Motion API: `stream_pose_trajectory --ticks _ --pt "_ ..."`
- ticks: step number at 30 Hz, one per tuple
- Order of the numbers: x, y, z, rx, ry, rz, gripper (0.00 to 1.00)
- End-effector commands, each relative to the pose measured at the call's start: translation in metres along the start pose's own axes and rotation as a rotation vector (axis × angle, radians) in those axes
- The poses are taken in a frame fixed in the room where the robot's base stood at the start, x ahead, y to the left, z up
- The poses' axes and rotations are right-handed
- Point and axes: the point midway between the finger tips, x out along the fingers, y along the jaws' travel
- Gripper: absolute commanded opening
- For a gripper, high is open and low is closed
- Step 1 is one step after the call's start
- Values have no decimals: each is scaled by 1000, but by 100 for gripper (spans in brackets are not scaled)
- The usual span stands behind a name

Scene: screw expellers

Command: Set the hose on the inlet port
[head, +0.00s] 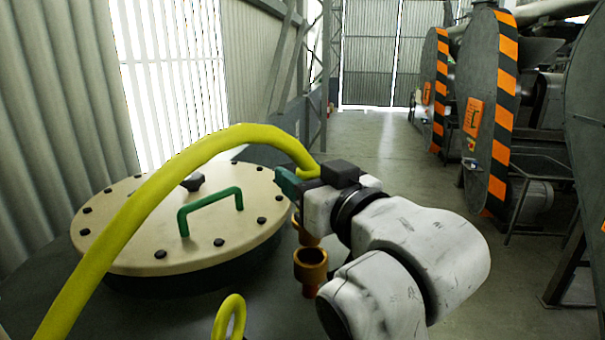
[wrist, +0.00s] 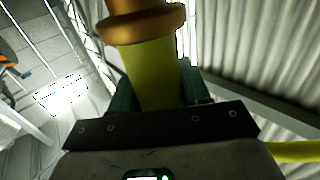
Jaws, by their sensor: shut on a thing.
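The yellow hose (head: 165,175) arcs from the lower left over the tank to my gripper (head: 288,184). My gripper is shut on the hose near its end; the green fingers flank it in the wrist view, where the hose (wrist: 150,75) shows between them. A brass collar (wrist: 145,24) sits at the hose's end there. In the head view, a brass piece (head: 304,232) shows just below my gripper, partly hidden by it. A brass cup-shaped port (head: 310,262) stands open and upright a little lower and nearer. I cannot tell which brass part is the inlet port.
A round cream lid (head: 135,240) with a green handle (head: 208,208) and dark bolts covers the tank at left. Machines with orange-black striped guards (head: 497,110) stand at right. The floor (head: 375,145) between is clear.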

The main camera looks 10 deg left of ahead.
Motion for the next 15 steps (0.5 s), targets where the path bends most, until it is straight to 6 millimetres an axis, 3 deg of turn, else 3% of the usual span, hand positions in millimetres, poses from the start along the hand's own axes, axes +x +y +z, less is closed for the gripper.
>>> stream_pose_trajectory --ticks 11,12,15 --pt "0 0 41 0 -2 1 5" --pt "0 0 43 1 -4 1 0" --pt "1 0 49 2 -11 0 0"
